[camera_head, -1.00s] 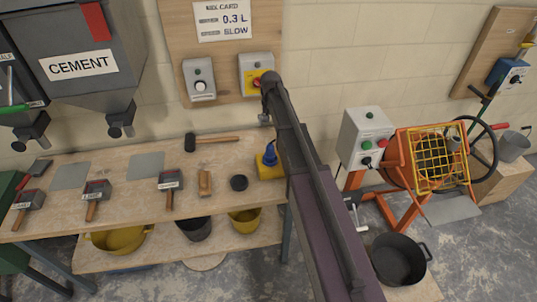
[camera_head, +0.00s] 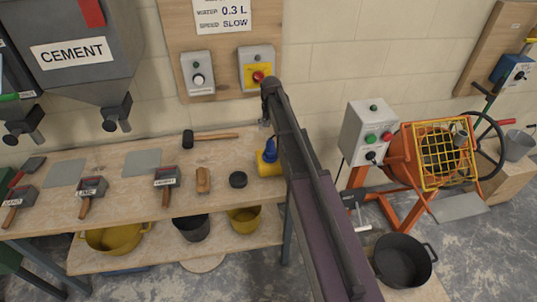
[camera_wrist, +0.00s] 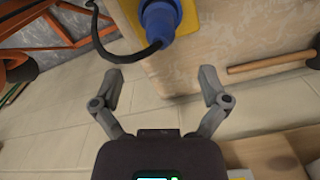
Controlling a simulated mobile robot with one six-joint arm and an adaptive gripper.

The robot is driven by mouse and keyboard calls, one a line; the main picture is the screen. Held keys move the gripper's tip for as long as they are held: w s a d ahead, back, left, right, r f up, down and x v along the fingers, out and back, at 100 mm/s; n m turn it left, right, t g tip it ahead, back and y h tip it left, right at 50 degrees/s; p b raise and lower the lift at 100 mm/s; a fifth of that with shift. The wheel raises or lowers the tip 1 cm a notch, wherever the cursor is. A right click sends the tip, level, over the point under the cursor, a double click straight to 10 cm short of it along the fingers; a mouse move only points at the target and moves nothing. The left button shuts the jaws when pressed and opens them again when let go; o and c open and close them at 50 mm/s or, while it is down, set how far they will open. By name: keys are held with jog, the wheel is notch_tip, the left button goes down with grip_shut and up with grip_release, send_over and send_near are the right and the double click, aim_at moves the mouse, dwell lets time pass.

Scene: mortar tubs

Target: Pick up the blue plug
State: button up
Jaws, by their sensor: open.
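The blue plug (camera_head: 270,151) stands up from a yellow socket block (camera_head: 267,168) at the right end of the workbench, partly covered by my arm in the head view. In the wrist view the blue plug (camera_wrist: 160,17) is at the top middle, with a black cable curving off to the left and the yellow block (camera_wrist: 187,14) around it. My gripper (camera_wrist: 160,76) is open and empty, its two fingers apart, with the plug beyond the fingertips and not between them. The head view does not clearly show the fingers.
An orange mixer (camera_head: 405,150) with a grey control box (camera_head: 367,133) stands to the right. A wall box with a red button (camera_head: 257,68) is behind.

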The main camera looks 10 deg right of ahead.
aim_at(271, 139)
jog(key=shift+f+b, duration=1.35)
jog(key=shift+f, duration=0.25)
jog(key=shift+f, duration=0.1)
jog(key=shift+s+a+f+b, duration=0.1)
jog(key=shift+f+b, duration=2.4)
jog(key=shift+b, duration=0.1)
grip_shut()
